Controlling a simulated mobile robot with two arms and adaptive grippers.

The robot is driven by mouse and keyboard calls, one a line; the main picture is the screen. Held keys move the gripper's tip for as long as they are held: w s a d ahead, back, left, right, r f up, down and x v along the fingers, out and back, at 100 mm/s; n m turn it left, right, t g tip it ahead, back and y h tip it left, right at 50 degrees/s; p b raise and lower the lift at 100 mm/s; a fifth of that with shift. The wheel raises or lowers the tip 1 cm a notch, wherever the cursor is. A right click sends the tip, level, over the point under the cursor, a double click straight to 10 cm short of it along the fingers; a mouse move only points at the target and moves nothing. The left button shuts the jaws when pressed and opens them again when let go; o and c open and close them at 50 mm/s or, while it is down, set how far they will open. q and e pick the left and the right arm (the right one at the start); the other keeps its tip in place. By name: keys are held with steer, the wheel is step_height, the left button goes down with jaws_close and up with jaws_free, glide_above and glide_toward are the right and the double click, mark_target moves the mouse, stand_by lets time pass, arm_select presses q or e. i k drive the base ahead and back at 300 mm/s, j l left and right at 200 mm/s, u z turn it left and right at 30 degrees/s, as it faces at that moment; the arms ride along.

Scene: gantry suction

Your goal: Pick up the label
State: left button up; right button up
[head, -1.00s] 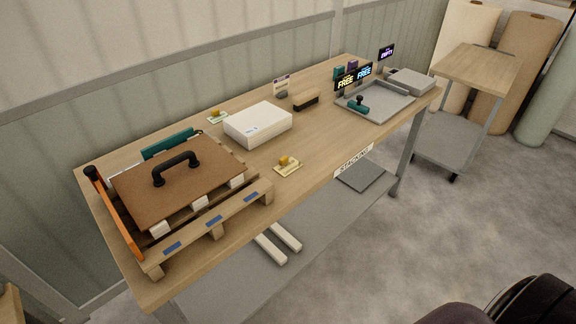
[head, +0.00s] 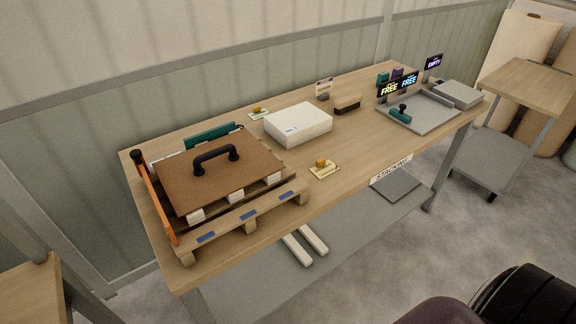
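A small pale card with a yellow knob-like piece on it (head: 323,170) lies near the front edge of the wooden table (head: 345,165). A similar card with a yellow piece (head: 258,113) lies farther back, behind the white box. I cannot tell which of these is the label. A "STACKING" label strip (head: 391,168) is on the table's front edge. Small signs reading "FREE" (head: 389,90) and "EMPTY" (head: 433,62) stand at the far right end. Neither of my grippers is in view.
A wooden pallet (head: 249,226) bears a brown board with a black handle (head: 215,157). A white box (head: 298,124) stands mid-table, with a brush (head: 347,105) beyond it. A grey tray (head: 432,118) holds a teal-handled stamp (head: 400,114). A side table (head: 525,85) stands right.

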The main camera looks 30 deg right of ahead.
mark_target(323, 168)
steer(key=l+u, duration=0.5)
steer(key=k+l+u, duration=0.1)
steer(key=l+u, duration=0.4)
steer(key=k+l+u, duration=0.15)
steer(key=l+u, duration=0.15)
steer(key=u, duration=0.2)
